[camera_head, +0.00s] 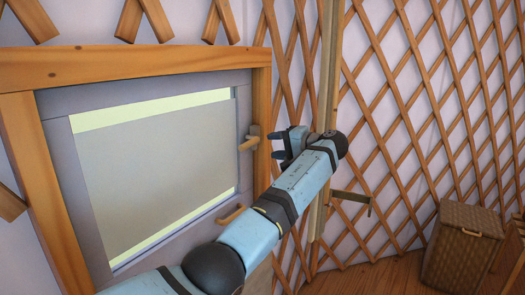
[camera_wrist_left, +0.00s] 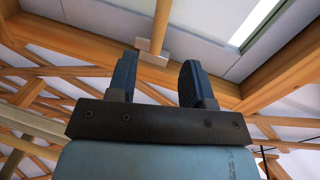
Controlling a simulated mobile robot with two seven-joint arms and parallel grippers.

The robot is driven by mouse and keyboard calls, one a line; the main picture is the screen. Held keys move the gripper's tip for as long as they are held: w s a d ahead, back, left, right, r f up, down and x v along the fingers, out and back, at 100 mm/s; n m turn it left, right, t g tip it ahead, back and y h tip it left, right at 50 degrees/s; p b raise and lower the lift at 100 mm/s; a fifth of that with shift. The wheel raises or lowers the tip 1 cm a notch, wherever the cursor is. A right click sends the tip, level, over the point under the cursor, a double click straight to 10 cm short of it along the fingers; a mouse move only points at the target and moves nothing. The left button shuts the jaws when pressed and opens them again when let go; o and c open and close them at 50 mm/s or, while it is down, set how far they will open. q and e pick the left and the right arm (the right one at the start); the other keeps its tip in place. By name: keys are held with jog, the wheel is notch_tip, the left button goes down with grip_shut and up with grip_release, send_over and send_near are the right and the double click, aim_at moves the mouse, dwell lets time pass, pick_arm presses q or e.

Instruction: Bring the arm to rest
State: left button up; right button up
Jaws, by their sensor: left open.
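My left arm reaches in from the bottom of the head view, and its gripper (camera_head: 277,144) is beside the right edge of the window. The gripper is open and nothing is between its fingers. In the left wrist view the two dark fingers (camera_wrist_left: 158,72) stand apart. A wooden handle (camera_head: 250,143) on the window's right side is just left of the fingertips. It also shows in the left wrist view (camera_wrist_left: 151,57), beyond the fingertips; whether they touch it cannot be told. My right gripper is not in view.
The window (camera_head: 155,150) has a grey pane in a thick wooden frame (camera_head: 130,65). A second handle (camera_head: 231,215) sits lower. A wooden post (camera_head: 329,60) stands behind my arm, with a lever (camera_head: 352,198). A wicker basket (camera_head: 463,250) stands by the lattice wall (camera_head: 420,100) at right.

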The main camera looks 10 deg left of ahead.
pick_arm(q)
jog(key=shift+s+d+r, duration=0.15)
jog(key=shift+s+d, duration=0.1)
jog(key=shift+d, duration=0.3)
notch_tip(320, 180, down, 23)
jog(key=s+a+m+t+h, duration=0.2)
jog(key=a+m+h, duration=0.1)
jog(key=h, duration=0.2)
jog(key=s+a+f+h, duration=0.1)
jog(key=s+f+h, duration=0.3)
jog(key=s+f, duration=0.7)
jog(key=s+a+f+h, duration=0.25)
jog(key=s+f, duration=0.45)
jog(key=f, duration=0.8)
jog(key=s+a+n+t+h, duration=0.2)
jog(key=s+h, duration=0.4)
jog(key=s, duration=2.4)
jog(key=shift+a+f+n+t+p, duration=0.15)
jog(key=shift+f+n+t+p, duration=0.25)
jog(key=shift+n, duration=0.4)
